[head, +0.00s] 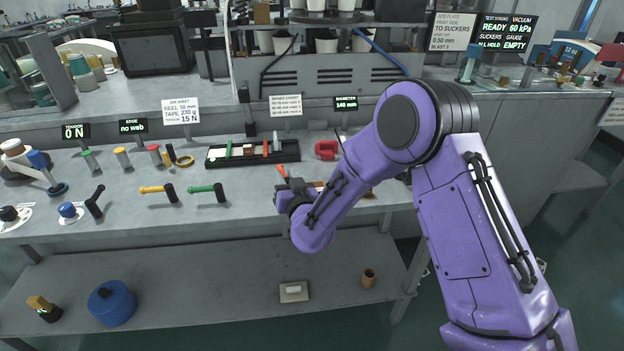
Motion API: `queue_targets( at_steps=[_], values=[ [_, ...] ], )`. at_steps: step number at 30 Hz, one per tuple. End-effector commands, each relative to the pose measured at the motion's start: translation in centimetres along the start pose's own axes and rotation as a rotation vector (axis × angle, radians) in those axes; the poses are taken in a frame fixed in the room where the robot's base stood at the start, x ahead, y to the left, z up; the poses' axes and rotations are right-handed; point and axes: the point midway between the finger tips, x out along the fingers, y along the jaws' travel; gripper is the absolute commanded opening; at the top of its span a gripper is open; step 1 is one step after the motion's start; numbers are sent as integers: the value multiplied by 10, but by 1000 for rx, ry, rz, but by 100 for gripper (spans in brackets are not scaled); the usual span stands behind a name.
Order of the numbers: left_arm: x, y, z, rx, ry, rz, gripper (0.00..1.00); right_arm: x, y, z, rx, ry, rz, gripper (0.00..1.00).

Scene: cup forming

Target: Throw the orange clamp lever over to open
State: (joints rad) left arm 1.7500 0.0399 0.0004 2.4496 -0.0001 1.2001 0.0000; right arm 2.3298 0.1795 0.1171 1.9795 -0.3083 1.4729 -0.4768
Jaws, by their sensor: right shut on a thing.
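My right gripper (289,184) is at the front right of the bench, at the end of the purple arm. An orange lever (282,171) shows its upper end at the gripper's fingers, leaning up and to the left. The gripper is shut on it. The lever's lower part and its pivot are hidden behind the gripper and wrist, so its exact angle cannot be told. My left gripper is not in view.
A yellow lever (153,189) and a green lever (203,188) lie to the left on the bench. A black tray (215,160) with coloured sticks stands behind. A red clamp-like part (326,150) is right of the tray. A lower shelf (210,290) runs below.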

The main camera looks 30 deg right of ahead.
Motion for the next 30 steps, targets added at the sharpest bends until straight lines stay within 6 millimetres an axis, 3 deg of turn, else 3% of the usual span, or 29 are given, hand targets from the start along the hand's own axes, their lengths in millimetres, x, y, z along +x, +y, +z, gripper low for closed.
queue_targets(
  at_steps=[3, 10, 11, 12, 22, 26, 30],
  values=[
    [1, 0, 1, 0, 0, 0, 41, 3, -13, 2, 3, -7, -42, 0],
    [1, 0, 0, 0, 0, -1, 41, 3, -14, 2, 3, -9, -44, 0],
    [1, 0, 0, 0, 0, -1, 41, 2, -14, 2, 3, -9, -44, 33],
    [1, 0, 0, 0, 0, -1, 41, 2, -13, 2, 3, -8, -44, 41],
    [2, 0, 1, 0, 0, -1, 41, -2, -10, 2, 1, -8, -38, 41],
    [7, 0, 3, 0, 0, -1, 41, -25, -9, 4, -2, -10, -39, 41],
    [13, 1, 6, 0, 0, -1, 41, -60, -9, 4, -2, -10, -42, 41]
  ],
)
